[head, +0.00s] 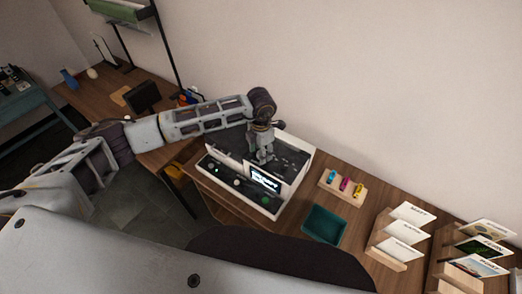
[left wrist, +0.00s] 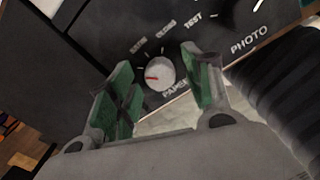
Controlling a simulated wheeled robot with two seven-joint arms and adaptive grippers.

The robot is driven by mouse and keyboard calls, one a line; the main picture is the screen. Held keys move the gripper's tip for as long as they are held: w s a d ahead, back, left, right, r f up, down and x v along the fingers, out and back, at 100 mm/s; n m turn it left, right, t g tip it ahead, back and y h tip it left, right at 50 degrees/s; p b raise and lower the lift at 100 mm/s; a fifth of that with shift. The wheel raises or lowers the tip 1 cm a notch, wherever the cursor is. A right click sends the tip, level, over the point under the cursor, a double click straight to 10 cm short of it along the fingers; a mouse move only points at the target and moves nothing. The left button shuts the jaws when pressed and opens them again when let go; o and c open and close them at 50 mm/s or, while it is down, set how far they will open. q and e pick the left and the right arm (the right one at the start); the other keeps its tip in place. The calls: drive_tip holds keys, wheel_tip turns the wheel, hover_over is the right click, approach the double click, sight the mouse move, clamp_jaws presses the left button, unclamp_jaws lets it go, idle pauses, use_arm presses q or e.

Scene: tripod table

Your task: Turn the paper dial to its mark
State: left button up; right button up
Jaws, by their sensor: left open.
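The paper dial (left wrist: 160,74) is a round white knob with a red pointer line on a black panel. In the left wrist view its red line points left. Labels that seem to read GLOSS, TEST and PHOTO sit around it, and PAPER is partly hidden below it. My left gripper (left wrist: 158,62) is open, with its green-padded fingers on either side of the dial and visible gaps between; contact is not seen. In the head view my left gripper (head: 261,156) hangs over the black-and-white printer (head: 294,155), hiding the dial. My right gripper is not in view.
The printer has a lit screen (head: 265,180) at its front. To its right on the wooden table are a rack of small coloured bottles (head: 343,186), a teal tray (head: 324,225) and card holders (head: 398,245). The wall stands close behind.

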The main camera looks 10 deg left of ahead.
use_arm(q)
drive_tip(key=c, duration=1.1)
drive_tip(key=shift+o, duration=0.2)
